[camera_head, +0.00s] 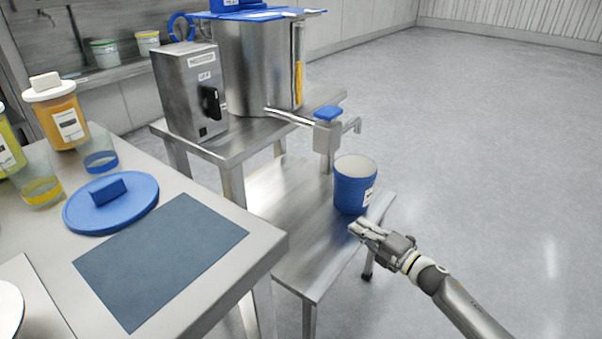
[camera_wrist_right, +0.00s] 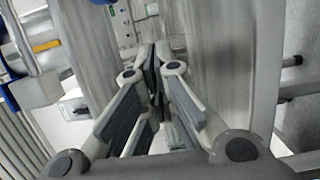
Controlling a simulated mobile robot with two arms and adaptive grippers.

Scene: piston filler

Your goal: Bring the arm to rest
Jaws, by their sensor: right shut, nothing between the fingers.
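My right arm (camera_head: 450,295) comes in from the lower right of the head view. Its right gripper (camera_head: 356,229) is shut and empty, just in front of a blue cup (camera_head: 352,190) and above the front right edge of the low steel bench (camera_head: 300,262). The cup stands upright on the bench, below the tap. I cannot tell whether the gripper touches the cup. In the right wrist view the right gripper's fingers (camera_wrist_right: 152,62) come together with nothing between them. My left gripper is not in view.
A steel tank (camera_head: 258,65) with a blue-handled tap (camera_head: 328,130) and a control box (camera_head: 190,95) stand behind on a bench. At left, a table holds a dark mat (camera_head: 160,255), a blue lid (camera_head: 110,205) and jars (camera_head: 58,115). The floor at right (camera_head: 490,150) is clear.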

